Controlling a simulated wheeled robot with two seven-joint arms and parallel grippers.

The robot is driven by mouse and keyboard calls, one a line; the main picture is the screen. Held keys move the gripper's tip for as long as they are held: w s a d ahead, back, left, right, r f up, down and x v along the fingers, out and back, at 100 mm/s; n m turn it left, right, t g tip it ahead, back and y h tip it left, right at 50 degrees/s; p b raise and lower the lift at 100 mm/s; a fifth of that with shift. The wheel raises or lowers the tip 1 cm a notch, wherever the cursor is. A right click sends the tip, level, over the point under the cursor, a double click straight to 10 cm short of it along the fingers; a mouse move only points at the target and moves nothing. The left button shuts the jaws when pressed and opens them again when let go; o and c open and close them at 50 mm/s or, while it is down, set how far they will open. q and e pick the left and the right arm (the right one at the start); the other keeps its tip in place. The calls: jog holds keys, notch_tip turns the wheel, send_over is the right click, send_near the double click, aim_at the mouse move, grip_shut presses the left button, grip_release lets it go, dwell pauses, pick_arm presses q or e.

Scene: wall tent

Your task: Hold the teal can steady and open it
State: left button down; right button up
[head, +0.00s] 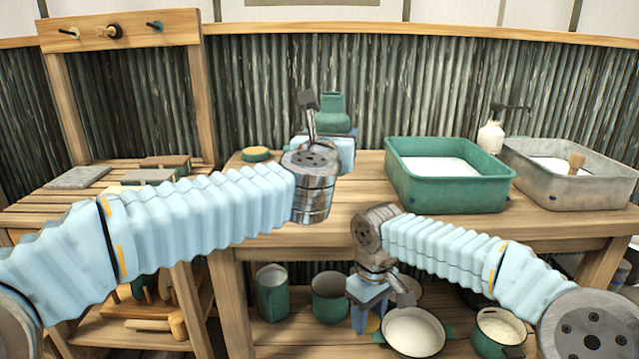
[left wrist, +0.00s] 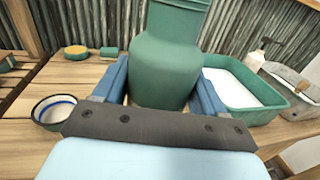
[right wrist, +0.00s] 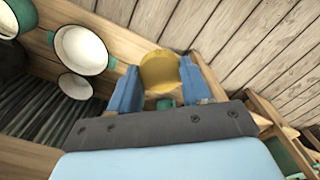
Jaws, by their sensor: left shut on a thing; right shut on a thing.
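The teal can (head: 331,110) stands upright at the back of the wooden bench, its narrower neck upward. My left gripper (head: 335,140) is shut around the can's lower body; the left wrist view shows the teal can (left wrist: 165,65) between both blue fingers, its top cut off by the frame. My right gripper (head: 370,318) hangs low in front of the bench, below its top, pointing down. It is shut on a yellow round piece (right wrist: 159,72), which looks like a lid or stopper. In the head view the can's mouth is too small to read clearly.
A round sponge (head: 255,154) lies left of the can. Several pots, including a white-lined one (head: 413,332), fill the lower shelf near my right gripper.

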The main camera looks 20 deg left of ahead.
jog(key=shift+f, duration=0.2)
jog(key=shift+f+b, duration=0.6)
jog(key=shift+b, duration=0.2)
pick_arm(q)
jog(key=w+a+f, duration=0.2)
jog(key=w+f, duration=0.1)
jog(key=f, duration=0.1)
jog(key=w+a+f, duration=0.1)
jog(key=w+f, duration=0.2)
jog(key=w, duration=0.1)
jog(key=w+a+f+b, duration=0.1)
jog(key=w+a+f, duration=0.1)
jog(key=w+f, duration=0.1)
jog(key=shift+w+a+f, duration=0.15)
jog(key=shift+f, duration=0.3)
jog(key=shift+w+a+f, duration=0.15)
jog(key=shift+f, duration=0.25)
pick_arm(e)
jog(key=shift+f, duration=0.5)
pick_arm(q)
jog(key=shift+f, duration=0.15)
jog(key=shift+s+f, duration=0.1)
jog(key=shift+f, duration=0.05)
pick_arm(e)
jog(key=shift+f, duration=0.15)
pick_arm(q)
jog(key=shift+c, duration=0.4)
grip_release()
